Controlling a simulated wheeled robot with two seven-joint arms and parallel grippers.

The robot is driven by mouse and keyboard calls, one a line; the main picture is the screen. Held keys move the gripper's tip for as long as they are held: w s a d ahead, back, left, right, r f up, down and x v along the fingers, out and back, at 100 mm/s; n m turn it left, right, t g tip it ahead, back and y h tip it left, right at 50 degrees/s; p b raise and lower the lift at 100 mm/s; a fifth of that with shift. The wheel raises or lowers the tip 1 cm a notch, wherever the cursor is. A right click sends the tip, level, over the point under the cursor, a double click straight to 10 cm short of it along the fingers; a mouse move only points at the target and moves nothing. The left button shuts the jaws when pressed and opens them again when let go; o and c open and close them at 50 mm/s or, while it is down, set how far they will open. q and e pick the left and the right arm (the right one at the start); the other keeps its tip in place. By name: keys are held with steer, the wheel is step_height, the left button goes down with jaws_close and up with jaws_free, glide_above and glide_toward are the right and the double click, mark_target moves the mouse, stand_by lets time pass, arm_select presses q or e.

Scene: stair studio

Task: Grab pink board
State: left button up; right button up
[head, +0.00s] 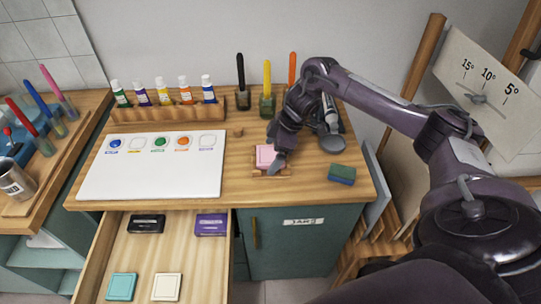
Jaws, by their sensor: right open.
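The pink board (264,155) is a small pink square. It sits in a small wooden holder (258,172) on the wooden tabletop, right of the white paint sheet. My right gripper (275,155) comes down from above right, with its fingers at the pink board's right side. It is open. The fingers partly cover the board, and I cannot tell whether they touch it. My left gripper is not in view.
A green and blue sponge (342,174) lies to the right. A white paint sheet (150,166) lies to the left, with a rack of paint tubes (168,111) behind it. The open drawer (165,260) below holds several small square items.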

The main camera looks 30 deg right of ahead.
mark_target(272, 154)
steer(key=c, duration=1.1)
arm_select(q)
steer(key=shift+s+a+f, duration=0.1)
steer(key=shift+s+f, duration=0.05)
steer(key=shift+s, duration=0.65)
arm_select(e)
steer(key=shift+o, duration=0.2)
steer(key=shift+r, duration=0.45)
step_height(272, 154, up, 5)
steer(key=shift+w+f, duration=0.1)
steer(key=shift+f, duration=0.05)
arm_select(q)
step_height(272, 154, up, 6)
steer(key=p, duration=0.6)
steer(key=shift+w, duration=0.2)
arm_select(e)
step_height(272, 154, up, 14)
steer(key=shift+r, duration=0.2)
